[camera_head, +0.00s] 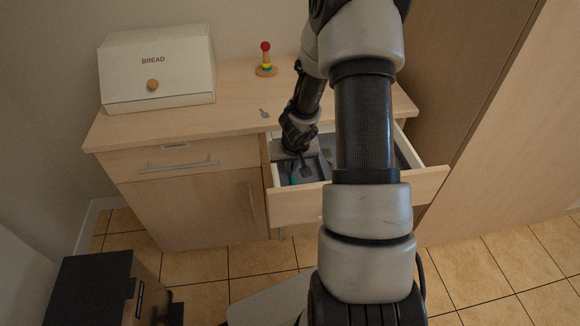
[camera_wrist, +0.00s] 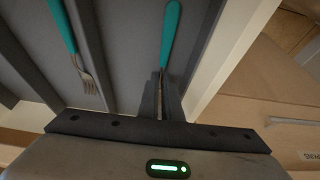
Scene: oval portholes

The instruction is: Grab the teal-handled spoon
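The drawer holds two teal-handled utensils. One is a fork (camera_wrist: 77,48) at the left of the wrist view, its tines showing. The other (camera_wrist: 170,36) lies along the compartment beside the drawer's side wall; its head is hidden behind my gripper, so I cannot see the spoon's bowl. My gripper (camera_wrist: 160,88) reaches down into the drawer, and its fingers are close together with this utensil's thin neck between them. In the head view my gripper (camera_head: 303,163) is inside the drawer, with a bit of teal handle (camera_head: 293,179) near it.
The open drawer (camera_head: 300,207) has grey dividers and pale walls close around my gripper. On the counter are a bread box (camera_head: 155,87), a ring-stack toy (camera_head: 266,70) and a small grey item (camera_head: 264,113). A tall cabinet stands at right.

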